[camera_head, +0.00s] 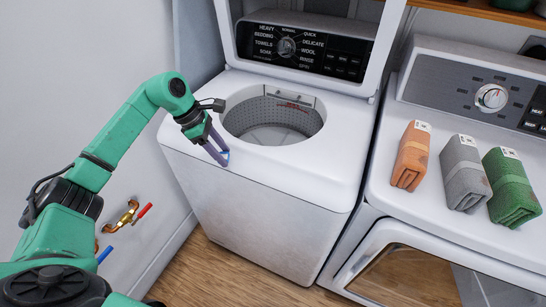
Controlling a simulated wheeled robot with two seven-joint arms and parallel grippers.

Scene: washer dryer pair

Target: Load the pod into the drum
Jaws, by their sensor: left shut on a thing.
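The washer (280,190) stands in the middle with its lid (300,25) raised. Its round drum (268,125) is open at the top and I see no pod inside it. My left gripper (220,152) is over the front left of the washer's top, left of the drum opening. It is shut on the pod (224,157), a small bluish piece mostly hidden between the fingers. My right gripper is not in view.
A dryer (440,235) stands at the right. Folded orange (411,158), grey (463,173) and green (511,188) towels lie on its top. Valves (126,215) with red and blue handles are on the left wall.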

